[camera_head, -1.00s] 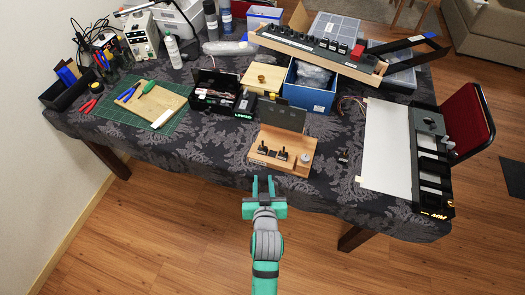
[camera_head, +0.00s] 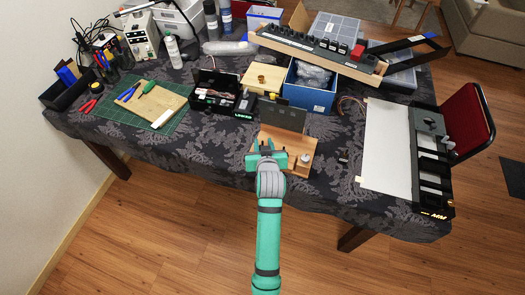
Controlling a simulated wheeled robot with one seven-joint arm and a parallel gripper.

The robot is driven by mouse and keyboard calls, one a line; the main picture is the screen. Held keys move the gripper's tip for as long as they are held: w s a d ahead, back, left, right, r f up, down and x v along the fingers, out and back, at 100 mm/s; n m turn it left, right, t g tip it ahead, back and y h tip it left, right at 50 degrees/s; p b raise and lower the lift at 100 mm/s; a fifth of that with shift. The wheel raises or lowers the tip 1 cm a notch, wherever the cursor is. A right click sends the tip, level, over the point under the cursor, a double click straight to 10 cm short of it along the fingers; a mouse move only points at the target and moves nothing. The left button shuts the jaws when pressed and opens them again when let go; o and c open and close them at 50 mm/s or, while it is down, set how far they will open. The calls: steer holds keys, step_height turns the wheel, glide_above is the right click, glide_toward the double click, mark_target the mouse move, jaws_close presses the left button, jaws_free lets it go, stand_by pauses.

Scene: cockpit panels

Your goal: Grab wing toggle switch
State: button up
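The wooden switch panel (camera_head: 299,147) stands near the front edge of the table with a dark upright plate (camera_head: 284,117) behind it. My gripper (camera_head: 264,146) is over the panel's left part, at its row of black switches. Its fingers look apart, with something dark between them. The black switches on the panel are mostly hidden by my gripper, so I cannot tell which one is the wing toggle switch or whether the fingers touch it. A pale knob (camera_head: 304,158) shows at the panel's right end.
A small black part (camera_head: 343,156) lies right of the panel. A blue box (camera_head: 310,94), a black toolbox (camera_head: 211,103) and a wooden block (camera_head: 264,78) stand behind. A white panel (camera_head: 386,150) lies to the right. Patterned cloth is clear left of the panel.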

steer(key=shift+x, duration=2.6)
steer(key=shift+a, duration=0.15)
jaws_close()
